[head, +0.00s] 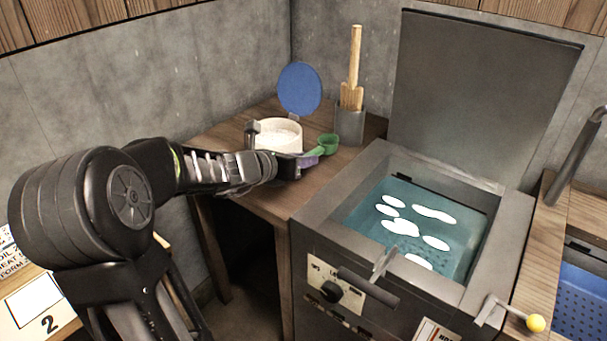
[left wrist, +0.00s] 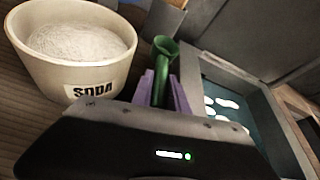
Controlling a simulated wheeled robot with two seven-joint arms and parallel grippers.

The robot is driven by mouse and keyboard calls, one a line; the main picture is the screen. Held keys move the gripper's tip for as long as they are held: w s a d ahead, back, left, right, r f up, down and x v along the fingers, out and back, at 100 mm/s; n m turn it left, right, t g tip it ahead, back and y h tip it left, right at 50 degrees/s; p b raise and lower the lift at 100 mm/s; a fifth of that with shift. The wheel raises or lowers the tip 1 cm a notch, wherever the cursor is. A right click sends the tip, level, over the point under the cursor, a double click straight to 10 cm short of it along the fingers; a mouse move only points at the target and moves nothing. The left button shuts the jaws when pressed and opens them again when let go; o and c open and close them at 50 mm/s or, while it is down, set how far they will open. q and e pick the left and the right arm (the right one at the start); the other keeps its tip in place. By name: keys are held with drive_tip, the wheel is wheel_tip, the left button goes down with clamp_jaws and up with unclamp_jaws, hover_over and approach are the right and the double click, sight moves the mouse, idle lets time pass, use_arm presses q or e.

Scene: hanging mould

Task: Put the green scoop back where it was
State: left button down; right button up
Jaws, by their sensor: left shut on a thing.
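The green scoop (head: 326,144) is at the tip of my left gripper (head: 304,162), just right of the white soda tub (head: 279,134) in the head view. In the left wrist view the scoop (left wrist: 166,58) stands with its bowl up, its handle between the purple fingers of my left gripper (left wrist: 162,90). The gripper is shut on the handle. The tub, labelled SODA (left wrist: 75,55), holds white powder and is open. Whether the scoop touches the table cannot be told. My right gripper is not in view.
A round blue lid (head: 300,88) stands raised behind the tub. A grey holder (head: 350,126) with a wooden utensil (head: 353,65) stands behind the scoop. To the right is an open vat (head: 397,262) of teal liquid with white floating pieces. Some wooden table (head: 285,199) is bare in front.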

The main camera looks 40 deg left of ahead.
sight(304, 182)
use_arm(q)
wheel_tip(304, 182, down, 4)
drive_tip(key=shift+f+b, duration=0.1)
drive_tip(key=shift+b, duration=0.5)
drive_tip(key=shift+f, duration=0.15)
drive_tip(key=c, duration=1.3)
unclamp_jaws()
drive_tip(key=shift+r, duration=0.2)
drive_tip(key=shift+r, duration=0.2)
drive_tip(key=p+v, duration=0.2)
drive_tip(key=v, duration=1)
drive_tip(key=shift+f+p, duration=0.1)
drive_tip(key=shift+p, duration=0.3)
